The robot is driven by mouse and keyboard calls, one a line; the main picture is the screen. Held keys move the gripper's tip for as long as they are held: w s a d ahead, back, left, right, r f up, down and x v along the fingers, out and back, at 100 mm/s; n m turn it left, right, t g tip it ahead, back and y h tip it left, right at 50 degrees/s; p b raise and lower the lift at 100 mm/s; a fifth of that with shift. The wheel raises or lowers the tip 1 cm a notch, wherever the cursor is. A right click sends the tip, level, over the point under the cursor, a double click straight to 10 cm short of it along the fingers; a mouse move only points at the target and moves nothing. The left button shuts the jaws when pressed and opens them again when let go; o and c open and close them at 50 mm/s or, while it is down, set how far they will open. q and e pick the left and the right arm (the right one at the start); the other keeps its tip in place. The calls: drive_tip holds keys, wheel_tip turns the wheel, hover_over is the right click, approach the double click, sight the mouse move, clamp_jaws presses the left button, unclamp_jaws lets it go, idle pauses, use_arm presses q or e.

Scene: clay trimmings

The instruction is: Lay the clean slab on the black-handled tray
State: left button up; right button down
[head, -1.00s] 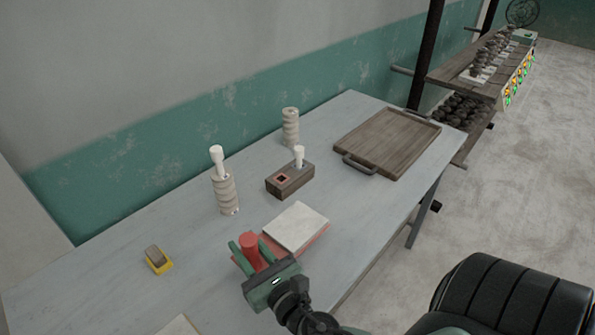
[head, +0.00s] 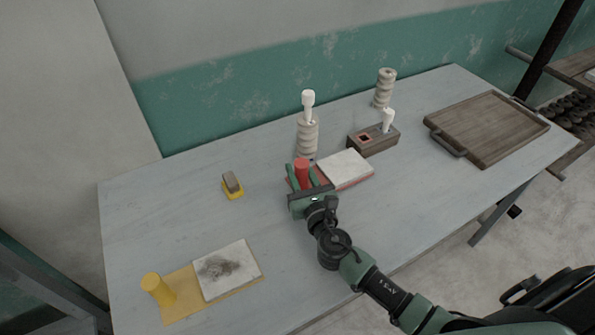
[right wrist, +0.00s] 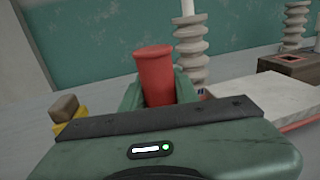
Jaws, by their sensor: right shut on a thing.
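The clean pale slab (head: 345,168) lies on a red board whose edge (head: 352,185) shows under it. At the board's left end stands a red cylindrical grip (head: 302,172). My right gripper (head: 303,180) is shut on this red grip, with a finger on each side. The red grip (right wrist: 155,75) and slab (right wrist: 262,100) also show in the right wrist view. The wooden tray with dark handles (head: 488,128) lies empty at the table's right end. A second slab (head: 228,268), marked with a dark smudge, lies on a yellow board (head: 182,306) at front left. My left gripper is out of view.
Behind the red board stand a ridged pale column (head: 307,140) with a white-topped tool, a wooden block (head: 372,140) holding another white tool, and a second ridged column (head: 384,90). A yellow-based block (head: 232,186) lies left of my gripper.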

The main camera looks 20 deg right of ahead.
drive_tip(key=shift+w+f+b, duration=0.3)
drive_tip(key=shift+w+f, duration=0.5)
drive_tip(key=shift+w, duration=0.1)
drive_tip(key=shift+s+r, duration=0.1)
drive_tip(key=c, duration=1.1)
unclamp_jaws()
drive_tip(key=shift+f, duration=0.2)
drive_tip(key=shift+o, duration=0.2)
